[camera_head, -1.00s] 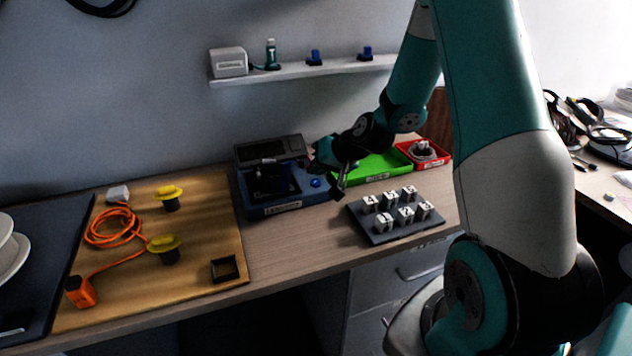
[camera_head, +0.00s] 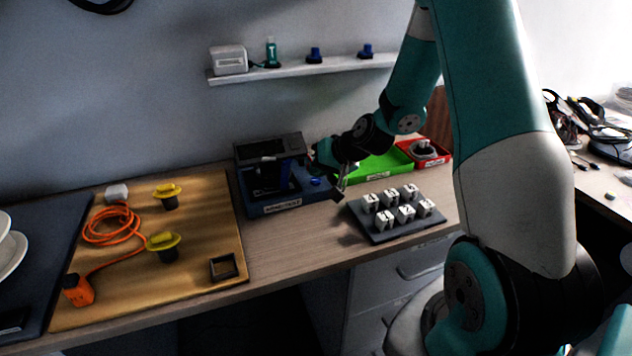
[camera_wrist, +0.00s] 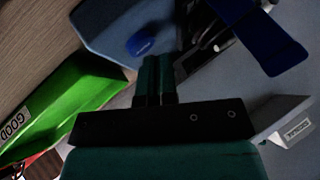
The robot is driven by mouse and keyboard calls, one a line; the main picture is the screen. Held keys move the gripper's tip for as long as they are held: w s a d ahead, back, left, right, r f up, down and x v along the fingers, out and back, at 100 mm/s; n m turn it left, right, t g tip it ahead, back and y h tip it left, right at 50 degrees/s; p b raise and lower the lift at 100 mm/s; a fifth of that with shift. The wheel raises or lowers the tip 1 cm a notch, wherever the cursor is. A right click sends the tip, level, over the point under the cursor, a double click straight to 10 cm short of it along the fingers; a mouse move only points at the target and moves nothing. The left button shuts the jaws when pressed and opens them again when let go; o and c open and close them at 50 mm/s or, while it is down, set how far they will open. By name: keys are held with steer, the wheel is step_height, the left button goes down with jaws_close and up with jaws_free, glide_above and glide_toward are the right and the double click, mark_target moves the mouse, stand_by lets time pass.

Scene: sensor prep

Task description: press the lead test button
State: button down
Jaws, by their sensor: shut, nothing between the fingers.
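The blue test device (camera_head: 280,207) stands at the back of the bench, with a black frame and dark top panel (camera_head: 268,147). A round blue button (camera_head: 316,181) sits at its right end. It also shows in the wrist view (camera_wrist: 141,44), just beyond the fingertips. The label on the device is too small to read surely. My gripper (camera_head: 339,190) is shut and empty, pointing down beside the device's right end, just right of the button. In the wrist view my gripper (camera_wrist: 155,62) appears apart from the button; its exact height is unclear.
A green tray (camera_head: 385,166) and a red bin (camera_head: 430,160) stand right of the device. A grey block (camera_head: 395,232) with several white numbered pieces lies in front. A wooden board (camera_head: 205,275) with orange cable and yellow-topped parts is left. A shelf (camera_head: 290,72) hangs above.

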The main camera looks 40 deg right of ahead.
mark_target(318, 179)
steer(key=shift+f+b, duration=0.45)
stand_by(0.6)
steer(key=shift+r+p, duration=0.65)
steer(key=shift+r, duration=0.25)
steer(key=shift+r, duration=0.1)
step_height(318, 179, up, 5)
steer(key=p, duration=0.4)
stand_by(0.8)
